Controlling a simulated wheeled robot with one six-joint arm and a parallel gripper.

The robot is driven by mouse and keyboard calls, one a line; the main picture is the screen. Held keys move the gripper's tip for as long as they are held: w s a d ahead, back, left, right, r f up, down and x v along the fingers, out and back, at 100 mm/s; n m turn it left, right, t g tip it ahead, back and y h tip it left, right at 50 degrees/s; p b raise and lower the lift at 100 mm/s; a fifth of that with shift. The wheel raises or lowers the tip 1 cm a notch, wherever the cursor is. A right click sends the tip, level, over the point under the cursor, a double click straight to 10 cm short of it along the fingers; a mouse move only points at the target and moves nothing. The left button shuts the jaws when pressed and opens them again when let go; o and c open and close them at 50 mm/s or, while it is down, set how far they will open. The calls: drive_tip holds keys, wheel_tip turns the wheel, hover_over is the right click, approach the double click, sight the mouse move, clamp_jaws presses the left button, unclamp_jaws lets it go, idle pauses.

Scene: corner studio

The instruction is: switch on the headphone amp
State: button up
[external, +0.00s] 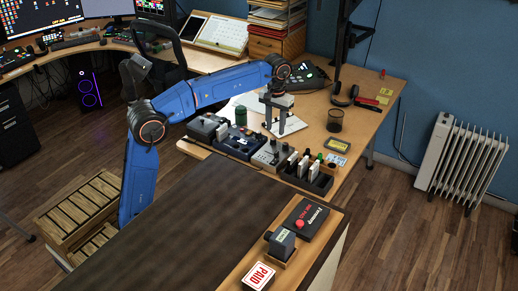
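My gripper (276,127) hangs pointing down over the back part of the desk, above the row of small devices. Its two fingers look apart, with nothing visible between them. Below and in front of it stands a small grey box with knobs (266,157), which may be the headphone amp; its switch is too small to make out. To its left in the same row are a dark blue-black box (237,142) and a grey-black box (205,128). I cannot tell for certain which of these is the amp, or whether its power is on.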

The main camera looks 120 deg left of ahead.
sight(274, 161)
wheel_tip(274, 161, down, 16)
drive_tip(key=shift+r, duration=0.2)
idle(0.4)
clamp_jaws()
